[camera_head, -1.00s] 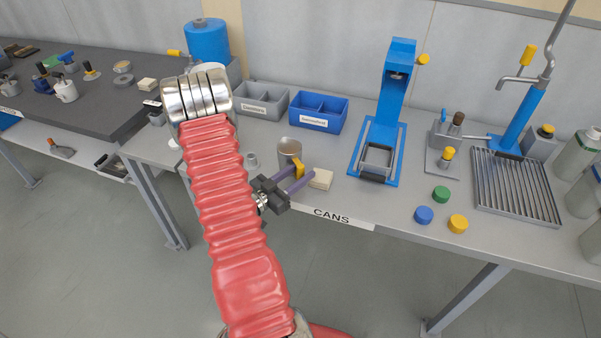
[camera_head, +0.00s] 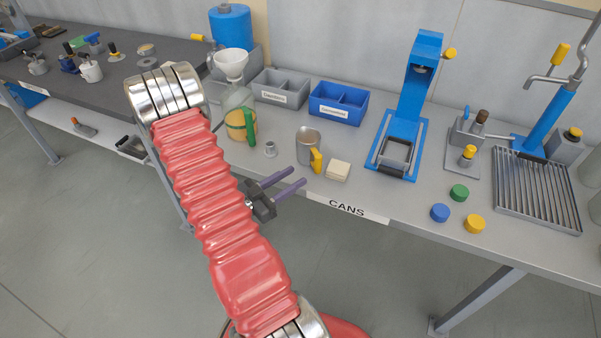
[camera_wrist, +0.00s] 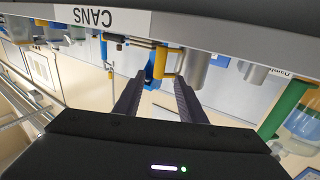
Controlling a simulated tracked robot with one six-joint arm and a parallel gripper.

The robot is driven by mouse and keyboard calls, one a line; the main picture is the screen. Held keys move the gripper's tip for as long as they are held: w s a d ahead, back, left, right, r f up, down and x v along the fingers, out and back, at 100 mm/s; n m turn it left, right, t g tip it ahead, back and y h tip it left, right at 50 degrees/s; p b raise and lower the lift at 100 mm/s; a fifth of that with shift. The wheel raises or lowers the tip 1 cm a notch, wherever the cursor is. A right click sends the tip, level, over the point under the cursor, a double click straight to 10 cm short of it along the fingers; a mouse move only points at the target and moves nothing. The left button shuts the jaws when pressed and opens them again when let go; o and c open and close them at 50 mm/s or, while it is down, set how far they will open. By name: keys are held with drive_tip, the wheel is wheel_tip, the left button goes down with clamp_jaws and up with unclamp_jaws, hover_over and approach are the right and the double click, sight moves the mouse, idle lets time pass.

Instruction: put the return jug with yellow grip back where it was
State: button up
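The return jug with yellow grip (camera_head: 308,143) is a grey metal jug standing upright on the bench, left of a pale sponge-like block. Its yellow grip (camera_head: 316,161) faces the front edge. My gripper (camera_head: 298,176) is open and empty, its two purple fingers apart, in front of the bench edge and clear of the jug. In the wrist view, which looks upside down, the dark fingers (camera_wrist: 159,80) are spread, with the yellow grip (camera_wrist: 167,63) and jug (camera_wrist: 197,66) beyond them. Another jug with a green grip (camera_head: 240,124) stands to the left.
A small grey cup (camera_head: 270,149) stands between the two jugs. The pale block (camera_head: 338,170) is close right of the jug. Grey (camera_head: 281,88) and blue bins (camera_head: 338,104) stand behind. A blue press (camera_head: 403,120) and several coloured caps are to the right.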

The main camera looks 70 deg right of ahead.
drive_tip(key=shift+v, duration=0.85)
